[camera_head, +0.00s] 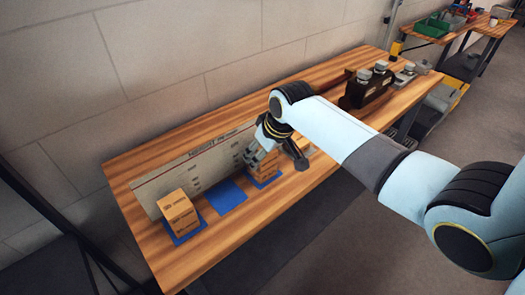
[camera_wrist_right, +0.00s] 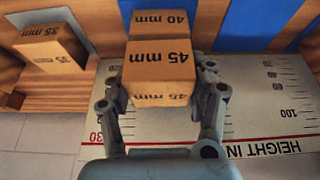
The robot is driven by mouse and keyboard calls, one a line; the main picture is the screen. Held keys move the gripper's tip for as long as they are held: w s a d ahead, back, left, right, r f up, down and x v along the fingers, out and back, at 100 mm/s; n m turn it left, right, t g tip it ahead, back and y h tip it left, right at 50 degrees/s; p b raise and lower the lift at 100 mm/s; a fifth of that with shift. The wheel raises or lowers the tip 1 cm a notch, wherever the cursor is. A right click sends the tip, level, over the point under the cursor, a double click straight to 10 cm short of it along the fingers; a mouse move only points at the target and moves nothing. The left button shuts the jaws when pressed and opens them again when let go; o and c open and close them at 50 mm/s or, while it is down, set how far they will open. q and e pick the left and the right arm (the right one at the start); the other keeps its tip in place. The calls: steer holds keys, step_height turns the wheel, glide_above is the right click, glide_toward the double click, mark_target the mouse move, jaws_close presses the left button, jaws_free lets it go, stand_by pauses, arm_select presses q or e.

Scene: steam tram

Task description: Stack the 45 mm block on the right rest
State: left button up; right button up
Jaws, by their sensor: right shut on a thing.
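My right gripper (camera_wrist_right: 158,95) is shut on the 45 mm block (camera_wrist_right: 160,58), with one finger on each side of it in the right wrist view. In the head view the right gripper (camera_head: 268,152) is over the right blue rest (camera_head: 265,184), where blocks are partly hidden by the fingers. The middle blue rest (camera_head: 226,196) is bare. My left gripper is not in view.
A printed height board (camera_head: 205,168) stands behind the rests. A 35 mm block (camera_wrist_right: 55,52) sits to the left in the wrist view. Dark machinery (camera_head: 368,90) is farther right on the wooden table (camera_head: 165,255).

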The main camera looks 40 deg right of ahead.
steer(key=shift+f, duration=0.3)
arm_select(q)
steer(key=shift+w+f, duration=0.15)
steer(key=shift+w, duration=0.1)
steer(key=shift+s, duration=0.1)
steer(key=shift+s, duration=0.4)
arm_select(e)
steer(key=o, duration=1.3)
steer(key=shift+o, duration=0.5)
steer(key=shift+o, duration=1.2)
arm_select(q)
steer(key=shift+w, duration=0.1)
arm_select(e)
steer(key=shift+r, duration=0.1)
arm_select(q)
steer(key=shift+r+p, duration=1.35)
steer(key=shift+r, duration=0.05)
arm_select(e)
steer(key=shift+r, duration=1.2)
